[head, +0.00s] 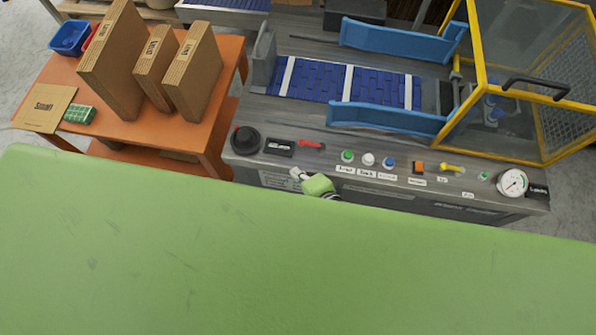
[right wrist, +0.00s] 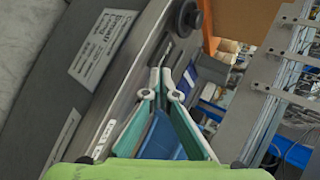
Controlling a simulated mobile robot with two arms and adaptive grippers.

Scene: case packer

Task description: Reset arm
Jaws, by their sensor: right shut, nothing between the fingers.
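My right gripper (head: 297,174) shows in the head view as a small green wrist with pale fingers, in front of the case packer's control panel (head: 345,188). In the right wrist view the gripper (right wrist: 161,72) has its two teal and white fingers together at the tips, with nothing between them. The labelled grey panel (right wrist: 70,110) lies close on the left of the fingers. I cannot tell whether they touch it. My left gripper is not in view.
The panel carries a black knob (head: 246,140), a red lever (head: 311,145), several buttons and a gauge (head: 512,182). A blue conveyor (head: 318,80) runs behind it, beside a yellow-framed guard (head: 478,40). An orange table (head: 135,131) on the left holds upright cartons (head: 112,62).

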